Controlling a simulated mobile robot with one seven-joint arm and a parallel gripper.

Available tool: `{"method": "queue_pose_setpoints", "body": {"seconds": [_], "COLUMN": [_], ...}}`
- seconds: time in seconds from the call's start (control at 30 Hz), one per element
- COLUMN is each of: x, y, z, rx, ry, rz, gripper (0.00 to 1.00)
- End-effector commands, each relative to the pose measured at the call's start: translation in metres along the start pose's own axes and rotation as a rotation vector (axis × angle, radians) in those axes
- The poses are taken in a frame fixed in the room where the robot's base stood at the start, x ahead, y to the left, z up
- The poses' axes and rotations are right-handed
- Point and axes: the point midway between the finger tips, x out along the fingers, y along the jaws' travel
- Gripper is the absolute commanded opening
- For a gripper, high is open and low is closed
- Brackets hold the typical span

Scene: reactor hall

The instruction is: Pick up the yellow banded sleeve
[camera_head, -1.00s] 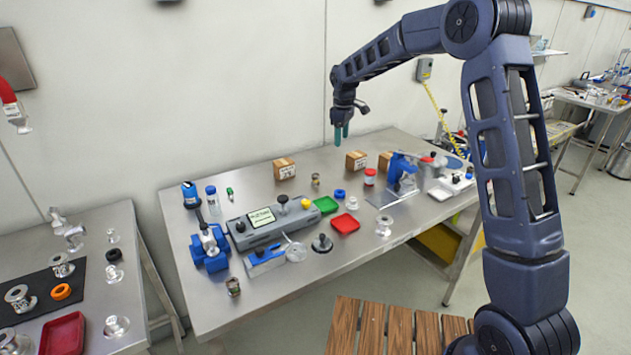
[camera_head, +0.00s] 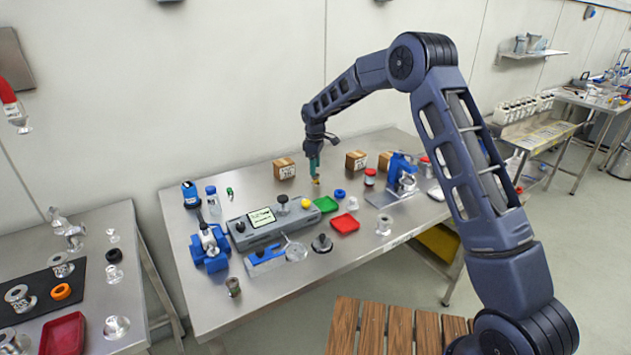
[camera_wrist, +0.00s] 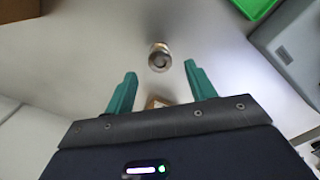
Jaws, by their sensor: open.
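The small metal sleeve with a yellowish band (camera_head: 316,182) stands on the steel table, in front of the cardboard boxes. My gripper (camera_head: 314,170) points down right above it and partly covers it in the head view. In the wrist view the sleeve (camera_wrist: 159,57) shows its round open top. It lies between the lines of the two green fingers, just past their tips. The gripper (camera_wrist: 160,70) is open and empty. Whether the fingertips reach down beside the sleeve cannot be told.
Cardboard boxes (camera_head: 285,169) (camera_head: 356,160) stand behind and to the right. A green tray (camera_head: 326,205), a blue ring (camera_head: 339,193) and a grey device with a screen (camera_head: 271,223) are close in front. A similar small sleeve (camera_head: 233,287) stands near the front-left edge.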

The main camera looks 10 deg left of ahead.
Motion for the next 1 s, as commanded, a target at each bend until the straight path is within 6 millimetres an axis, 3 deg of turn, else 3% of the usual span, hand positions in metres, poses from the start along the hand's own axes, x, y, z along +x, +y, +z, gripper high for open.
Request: {"method": "queue_pose_setpoints", "body": {"seconds": [0.17, 0.5, 0.73, 0.77, 1.0], "x": [0.009, 0.051, 0.053, 0.053, 0.053], "y": [0.0, -0.001, 0.0, 0.0, 0.0], "z": [0.001, 0.002, 0.002, 0.002, 0.002], "rx": [0.0, 0.001, 0.001, 0.001, 0.001], "ry": [0.001, 0.001, 0.001, 0.001, 0.001], "rz": [0.001, 0.001, 0.002, 0.002, 0.001], "gripper": [0.55, 0.55, 0.55, 0.53, 0.06]}}
